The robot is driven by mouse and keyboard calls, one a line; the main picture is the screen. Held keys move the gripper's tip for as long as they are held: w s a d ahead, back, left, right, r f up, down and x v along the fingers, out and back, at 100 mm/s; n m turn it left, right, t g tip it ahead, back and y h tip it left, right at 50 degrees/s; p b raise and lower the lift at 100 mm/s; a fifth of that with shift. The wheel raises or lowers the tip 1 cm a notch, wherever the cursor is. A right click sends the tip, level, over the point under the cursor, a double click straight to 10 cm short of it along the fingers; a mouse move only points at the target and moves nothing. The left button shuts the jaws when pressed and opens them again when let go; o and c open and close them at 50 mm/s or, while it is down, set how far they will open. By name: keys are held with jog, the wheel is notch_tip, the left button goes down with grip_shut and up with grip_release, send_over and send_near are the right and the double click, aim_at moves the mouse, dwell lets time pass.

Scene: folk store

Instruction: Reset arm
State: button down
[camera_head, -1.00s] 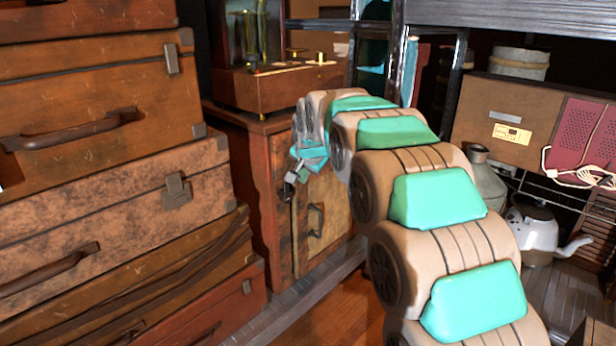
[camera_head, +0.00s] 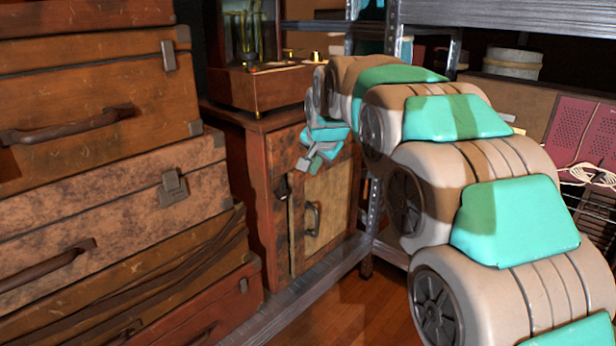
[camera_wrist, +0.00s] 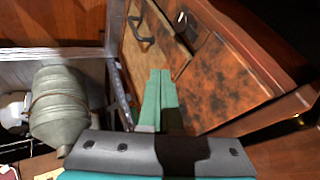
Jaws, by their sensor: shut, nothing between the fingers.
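My gripper (camera_head: 312,163) is at the end of my arm, in front of the small wooden cabinet (camera_head: 272,215) in the head view. In the wrist view its two green fingers (camera_wrist: 160,92) lie side by side, shut with nothing between them. They point toward the cabinet (camera_wrist: 215,90), whose door and dark handle show close by. I cannot tell the exact gap between the fingertips and the cabinet. My arm covers much of the right half of the head view.
A stack of brown suitcases (camera_head: 105,190) fills the left. A scale-like instrument (camera_head: 270,85) stands on the cabinet. Metal shelving (camera_head: 480,15) and a maroon radio (camera_head: 580,130) are at the right. Some wooden floor (camera_head: 345,310) is clear.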

jog(key=s+d+f+n+g+h, duration=0.1)
jog(key=s+d+f+g, duration=0.15)
jog(key=s+d, duration=0.4)
jog(key=s+d+f+n+g, duration=0.1)
jog(key=s+d+f, duration=0.2)
jog(key=s, duration=0.7)
jog(key=s+d+f+n+g+h, duration=0.1)
jog(key=s+d+f, duration=0.1)
jog(key=s+d, duration=0.45)
jog(key=s+d+f+g, duration=0.1)
jog(key=s+f, duration=0.2)
jog(key=s, duration=0.5)
jog(key=s+d+f+n+g+p, duration=0.1)
jog(key=s+f+g, duration=0.1)
jog(key=s, duration=0.6)
jog(key=s+d+f+n+g, duration=0.1)
jog(key=s+d+f, duration=0.1)
jog(key=s, duration=0.6)
jog(key=shift+s+f, duration=0.4)
jog(key=shift+f, duration=0.5)
